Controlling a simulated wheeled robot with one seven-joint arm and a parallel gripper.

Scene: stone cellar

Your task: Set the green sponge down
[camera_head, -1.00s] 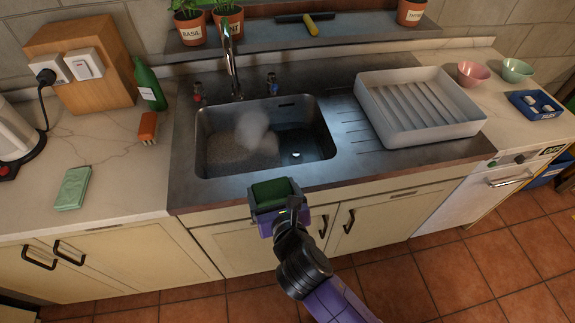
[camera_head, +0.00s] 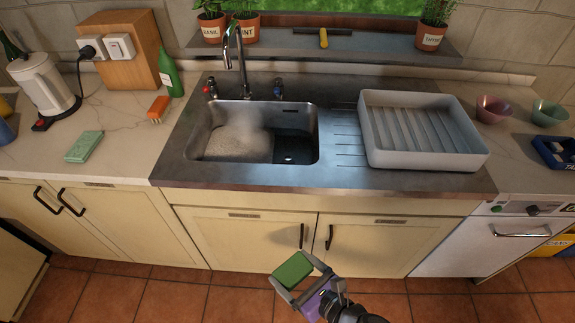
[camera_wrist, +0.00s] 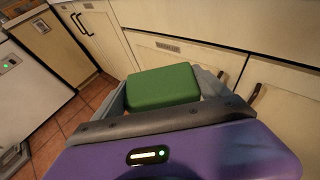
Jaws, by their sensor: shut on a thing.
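The green sponge (camera_head: 293,270) is a plain green block. My gripper (camera_head: 304,274) is shut on it, low in front of the cream cabinet doors and below the counter's front edge. In the wrist view the sponge (camera_wrist: 163,88) sits between the two grey fingers, with the cabinet doors behind it. The sponge is held in the air, apart from any surface. A second, paler green block with markings (camera_head: 84,146) lies on the counter to the left of the sink.
The steel sink (camera_head: 310,165) holds foam. A white dish rack (camera_head: 425,160) stands on the drainboard at its right. The counter (camera_head: 120,150) right of the pale block is bare.

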